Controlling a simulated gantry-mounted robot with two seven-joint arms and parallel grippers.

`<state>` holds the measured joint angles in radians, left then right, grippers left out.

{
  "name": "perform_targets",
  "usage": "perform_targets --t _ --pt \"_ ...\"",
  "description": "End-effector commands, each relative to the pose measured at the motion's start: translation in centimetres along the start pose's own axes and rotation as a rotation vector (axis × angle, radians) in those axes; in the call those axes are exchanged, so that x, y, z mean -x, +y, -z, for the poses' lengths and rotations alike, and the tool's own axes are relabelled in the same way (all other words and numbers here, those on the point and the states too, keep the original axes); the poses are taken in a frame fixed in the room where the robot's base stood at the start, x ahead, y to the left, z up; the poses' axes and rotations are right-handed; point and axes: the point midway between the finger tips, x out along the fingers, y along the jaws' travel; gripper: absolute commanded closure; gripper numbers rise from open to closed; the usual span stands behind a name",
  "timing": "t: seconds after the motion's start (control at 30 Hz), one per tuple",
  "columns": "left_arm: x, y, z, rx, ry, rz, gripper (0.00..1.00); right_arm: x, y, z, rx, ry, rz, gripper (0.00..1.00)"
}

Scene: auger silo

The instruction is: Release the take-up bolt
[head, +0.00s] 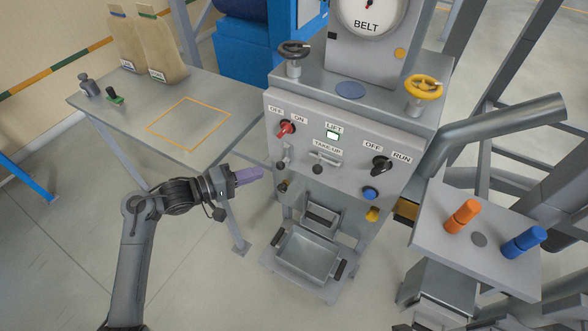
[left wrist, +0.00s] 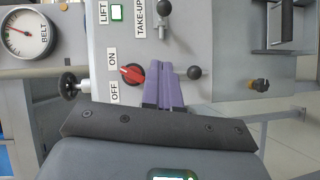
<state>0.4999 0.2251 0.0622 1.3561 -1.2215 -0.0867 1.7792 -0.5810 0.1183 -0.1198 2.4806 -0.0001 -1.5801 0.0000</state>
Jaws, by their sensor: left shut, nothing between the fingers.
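The take-up bolt (head: 325,158) is a small metal bolt with a black ball knob (head: 317,169), on the grey panel under the TAKE-UP label. In the left wrist view the bolt (left wrist: 162,22) shows at the top, beside the sideways label, with its knob at the picture's edge. My left gripper (head: 248,176) has purple fingers, shut and empty, in front of the panel's left side. In the left wrist view its fingers (left wrist: 163,88) are beside the red OFF/ON switch (left wrist: 131,74) and apart from the bolt. My right gripper is not in view.
A ball-knobbed lever (head: 281,165) sits below the red switch, near my left fingers. The black OFF/RUN switch (head: 381,164) and blue button (head: 370,193) are on the panel's right. The LIFT lamp (head: 333,136) looks pale green. A grey bin (head: 305,257) stands below.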

Motion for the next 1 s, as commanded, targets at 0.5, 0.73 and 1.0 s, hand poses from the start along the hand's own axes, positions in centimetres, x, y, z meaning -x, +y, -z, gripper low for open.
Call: perform_targets --t 0.5,0.73,1.0 --pt "-6.6 -0.2 -0.1 0.001 -0.002 -0.003 1.0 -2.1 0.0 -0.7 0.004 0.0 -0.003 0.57" --pt "-10.5 -0.2 -0.3 0.0 -0.003 -0.002 1.0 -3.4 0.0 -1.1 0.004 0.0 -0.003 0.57" --pt "-12.4 -0.1 -2.5 0.0 -0.002 0.0 1.0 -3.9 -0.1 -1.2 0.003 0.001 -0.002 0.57"
